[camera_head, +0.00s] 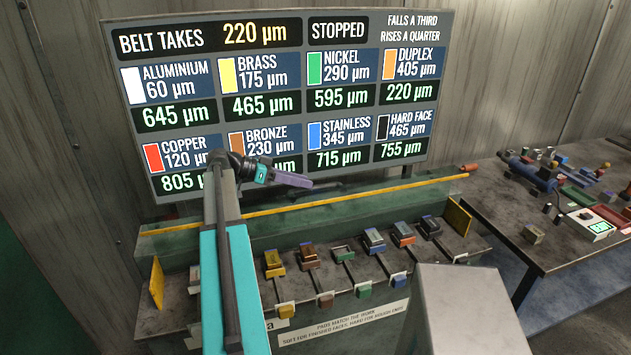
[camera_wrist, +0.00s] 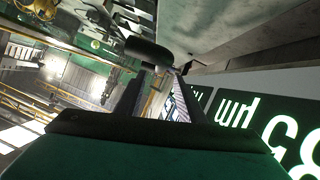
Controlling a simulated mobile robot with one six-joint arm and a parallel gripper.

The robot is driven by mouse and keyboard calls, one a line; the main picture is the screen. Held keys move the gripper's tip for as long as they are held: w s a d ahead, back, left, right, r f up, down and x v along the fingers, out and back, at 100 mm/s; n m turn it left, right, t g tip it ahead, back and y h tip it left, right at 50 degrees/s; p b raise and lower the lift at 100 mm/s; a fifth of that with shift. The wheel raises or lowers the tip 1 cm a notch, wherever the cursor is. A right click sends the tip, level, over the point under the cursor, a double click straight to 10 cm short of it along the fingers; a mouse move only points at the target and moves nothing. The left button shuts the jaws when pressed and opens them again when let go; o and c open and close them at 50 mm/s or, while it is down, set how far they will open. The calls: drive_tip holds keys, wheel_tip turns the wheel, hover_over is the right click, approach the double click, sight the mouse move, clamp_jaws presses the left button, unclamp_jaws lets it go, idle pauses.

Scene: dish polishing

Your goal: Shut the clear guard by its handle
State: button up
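The clear guard (camera_head: 350,200) is a greenish see-through panel with a long yellow strip along its upper part. It stands behind the row of pads on the bench, below the display board.
The display board (camera_head: 280,90) reads "STOPPED". The bench holds several coloured pads (camera_head: 375,240) and yellow end plates (camera_head: 458,217). A grey box-shaped post (camera_head: 470,310) stands in front at the right. A side table (camera_head: 515,215) with loose parts is at the far right.

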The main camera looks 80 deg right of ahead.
sight(320, 207)
drive_tip(key=shift+p+x, duration=1.05)
drive_tip(key=shift+x, duration=1.7)
clamp_jaws()
